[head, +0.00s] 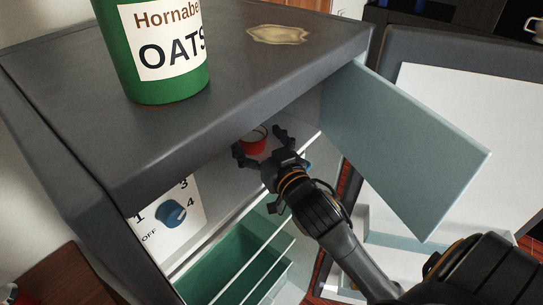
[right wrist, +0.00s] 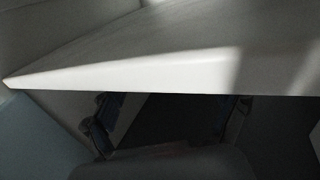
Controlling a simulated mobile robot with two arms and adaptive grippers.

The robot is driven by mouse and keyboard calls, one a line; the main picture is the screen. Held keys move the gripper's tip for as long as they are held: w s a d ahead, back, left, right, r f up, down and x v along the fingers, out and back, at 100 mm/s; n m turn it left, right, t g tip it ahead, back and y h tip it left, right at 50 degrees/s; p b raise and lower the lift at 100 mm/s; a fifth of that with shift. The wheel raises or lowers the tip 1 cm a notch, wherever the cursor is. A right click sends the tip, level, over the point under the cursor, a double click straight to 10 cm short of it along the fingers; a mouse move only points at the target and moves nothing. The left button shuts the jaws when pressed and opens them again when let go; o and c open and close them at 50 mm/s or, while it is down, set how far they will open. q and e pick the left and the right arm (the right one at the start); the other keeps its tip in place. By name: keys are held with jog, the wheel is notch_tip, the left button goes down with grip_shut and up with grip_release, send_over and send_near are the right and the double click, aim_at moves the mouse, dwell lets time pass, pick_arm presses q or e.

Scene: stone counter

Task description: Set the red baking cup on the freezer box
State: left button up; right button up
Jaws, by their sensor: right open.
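The red baking cup (head: 253,142) stands inside the open fridge, in the upper compartment under the fridge top. In the right wrist view the open fingers (right wrist: 168,118) are below a white shelf edge (right wrist: 160,78), and the cup does not show. A pale blue flap (head: 405,150) hangs open at the compartment's right; which part is the freezer box is unclear. My left gripper is out of view.
A green oats can (head: 150,88) and a flat tan item (head: 278,34) are on the fridge top (head: 220,75). A dial (head: 173,213) is on the inner left wall. A green drawer (head: 225,265) lies below. The fridge door (head: 460,120) stands open at right.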

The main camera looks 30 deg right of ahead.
jog(key=s, duration=0.5)
jog(key=shift+a, duration=0.15)
jog(key=s+p, duration=0.5)
jog(key=s, duration=0.1)
jog(key=shift+a, duration=0.2)
